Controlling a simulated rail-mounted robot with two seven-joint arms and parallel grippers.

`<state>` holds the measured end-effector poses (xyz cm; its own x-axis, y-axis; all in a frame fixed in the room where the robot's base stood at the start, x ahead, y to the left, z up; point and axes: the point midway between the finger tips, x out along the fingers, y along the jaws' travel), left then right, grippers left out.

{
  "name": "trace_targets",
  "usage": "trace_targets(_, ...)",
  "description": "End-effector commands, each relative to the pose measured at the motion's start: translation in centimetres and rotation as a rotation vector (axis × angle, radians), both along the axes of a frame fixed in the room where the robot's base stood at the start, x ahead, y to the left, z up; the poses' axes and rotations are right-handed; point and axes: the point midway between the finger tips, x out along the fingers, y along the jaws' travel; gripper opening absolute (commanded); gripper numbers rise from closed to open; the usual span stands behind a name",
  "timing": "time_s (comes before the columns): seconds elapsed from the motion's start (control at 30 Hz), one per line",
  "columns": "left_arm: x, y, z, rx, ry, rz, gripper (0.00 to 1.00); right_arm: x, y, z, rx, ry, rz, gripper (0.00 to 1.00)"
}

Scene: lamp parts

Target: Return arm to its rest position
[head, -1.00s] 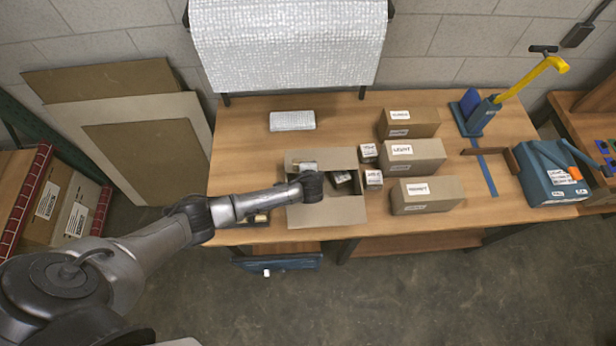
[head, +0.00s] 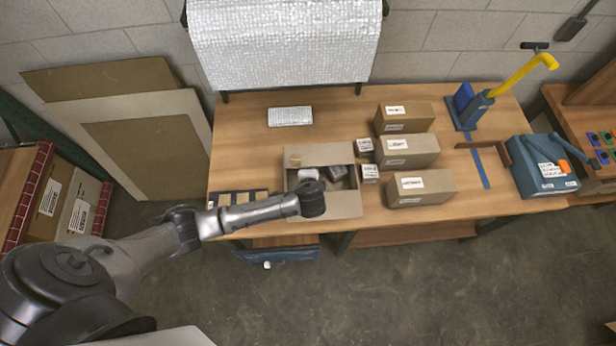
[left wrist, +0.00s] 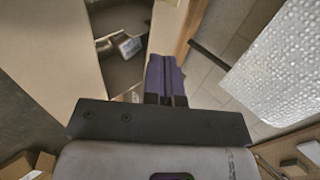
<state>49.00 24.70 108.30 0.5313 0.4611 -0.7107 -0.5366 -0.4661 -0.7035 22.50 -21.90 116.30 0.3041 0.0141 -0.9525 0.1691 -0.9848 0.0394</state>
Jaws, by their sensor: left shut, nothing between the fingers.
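My left arm reaches in from the left in the head view and ends at a dark wrist (head: 312,200) over the near edge of an open cardboard box (head: 345,208). Its fingers are hidden there. In the left wrist view my left gripper (left wrist: 165,75) is shut and empty, its dark purple-grey fingers together. The open box (left wrist: 62,45) shows left of the fingers, with a labelled small piece (left wrist: 128,45) inside. Several small wrapped or labelled pieces (head: 334,171) lie in the box. My right gripper is not in view.
Small boxes (head: 370,172) and long labelled cartons (head: 422,187) stand right of the open box. A flat dark tray (head: 232,198) lies left of it. A bubble-wrap roll (head: 285,45) hangs behind. A blue container (head: 540,170) stands far right.

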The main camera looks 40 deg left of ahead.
Motion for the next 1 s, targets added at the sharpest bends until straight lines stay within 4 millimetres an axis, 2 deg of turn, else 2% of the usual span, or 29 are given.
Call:
trace_targets(0.47, -0.6, -0.3, 0.3, -0.008, -0.004, 0.023, 0.0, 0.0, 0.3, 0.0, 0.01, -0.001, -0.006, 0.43)
trace_targets(0.53, -1.1, -0.9, 0.6, -0.053, 0.007, 0.052, 0.0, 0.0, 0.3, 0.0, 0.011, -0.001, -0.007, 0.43)
trace_targets(0.67, -0.9, -2.9, 4.5, -0.183, -0.041, 0.067, 0.0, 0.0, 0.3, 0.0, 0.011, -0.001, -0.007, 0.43)
trace_targets(0.8, -0.7, -4.8, 10.8, -0.377, -0.13, 0.09, 0.0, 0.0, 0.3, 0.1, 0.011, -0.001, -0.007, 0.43)
trace_targets(0.87, -1.6, -5.5, 12.8, -0.462, -0.15, 0.102, 0.0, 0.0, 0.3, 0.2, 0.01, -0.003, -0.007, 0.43)
trace_targets(1.0, -5.6, -5.9, 16.1, -0.648, -0.172, 0.152, 0.0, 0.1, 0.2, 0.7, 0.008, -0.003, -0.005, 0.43)
